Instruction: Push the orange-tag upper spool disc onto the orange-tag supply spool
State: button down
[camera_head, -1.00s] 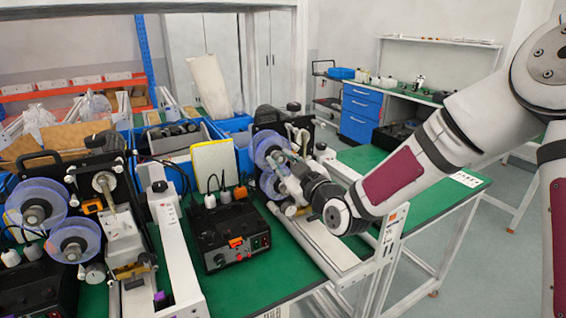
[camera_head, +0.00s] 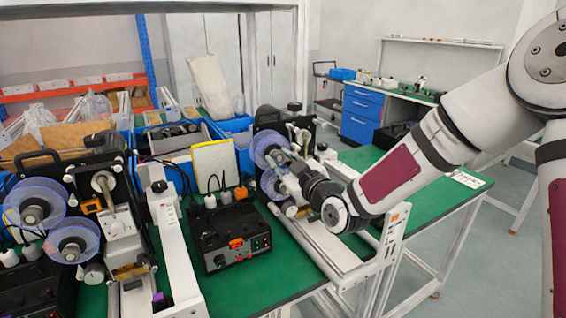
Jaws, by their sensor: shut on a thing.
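The clear bluish upper spool disc (camera_head: 265,143) is at the upper part of the black coder (camera_head: 266,117) in the middle of the head view. My gripper (camera_head: 283,163) is at its right edge, shut on it. The fingers and their contact are small and partly hidden. The supply spool behind the disc is hidden, so I cannot tell whether the disc is seated. A second clear disc (camera_head: 269,186) is just below, partly covered by my gripper. An orange tag (camera_head: 394,218) shows on the white frame at right.
A black control box (camera_head: 228,232) stands left of the coder on the green table (camera_head: 270,285). A white rail (camera_head: 325,250) runs beneath my arm. Another coder with two clear discs (camera_head: 35,204) stands at left. Blue bins (camera_head: 178,165) are behind.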

jog(key=shift+w+a, duration=0.1)
jog(key=shift+w, duration=0.05)
jog(key=c, duration=1.2)
grip_release()
